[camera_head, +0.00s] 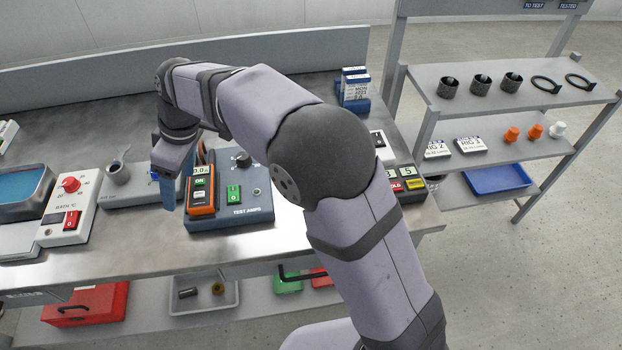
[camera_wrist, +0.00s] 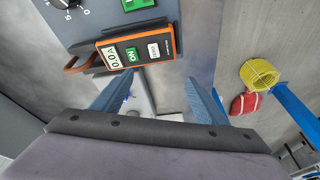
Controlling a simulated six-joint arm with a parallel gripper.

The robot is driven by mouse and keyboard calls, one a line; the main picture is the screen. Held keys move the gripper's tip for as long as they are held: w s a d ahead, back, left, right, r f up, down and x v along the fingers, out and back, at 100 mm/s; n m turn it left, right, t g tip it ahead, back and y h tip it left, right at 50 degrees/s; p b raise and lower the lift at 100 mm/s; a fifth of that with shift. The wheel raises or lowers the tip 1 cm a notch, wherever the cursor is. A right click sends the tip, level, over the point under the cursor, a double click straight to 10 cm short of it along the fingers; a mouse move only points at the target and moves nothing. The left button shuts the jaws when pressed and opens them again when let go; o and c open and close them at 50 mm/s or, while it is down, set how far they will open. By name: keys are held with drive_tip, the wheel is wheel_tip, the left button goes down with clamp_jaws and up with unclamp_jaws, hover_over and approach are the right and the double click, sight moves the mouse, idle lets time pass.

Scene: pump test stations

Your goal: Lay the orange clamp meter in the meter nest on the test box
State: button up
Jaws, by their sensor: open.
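The orange clamp meter (camera_head: 201,190) lies face up on the left part of the blue-grey test box (camera_head: 245,218). In the wrist view the meter (camera_wrist: 163,49) shows a lit display and a green ON button, with its orange jaw loop at the left. Dark edging shows along its side; the meter nest is mostly hidden under it, and I cannot tell how fully it is seated. My gripper (camera_head: 168,190) is beside the meter's left side in the head view. In the wrist view its blue fingers (camera_wrist: 160,98) are apart with nothing between them, clear of the meter.
A shelf rack (camera_head: 505,90) stands right.

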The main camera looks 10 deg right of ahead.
drive_tip(key=s+d+r+m+h+p, duration=0.1)
drive_tip(key=d+r+m+p, duration=0.15)
drive_tip(key=d, duration=0.55)
drive_tip(key=s+d+r+m+h+p, duration=0.1)
drive_tip(key=d+m+p, duration=0.25)
drive_tip(key=d, duration=0.45)
drive_tip(key=s+d+m+h+p, duration=0.1)
drive_tip(key=s+d+m+p, duration=0.6)
drive_tip(key=s+d, duration=0.9)
drive_tip(key=shift+d+r+m+g+h+p, duration=0.15)
drive_tip(key=shift+d+m+g+h+p, duration=0.2)
drive_tip(key=shift+d+m, duration=0.3)
drive_tip(key=shift+c, duration=0.4)
idle(0.8)
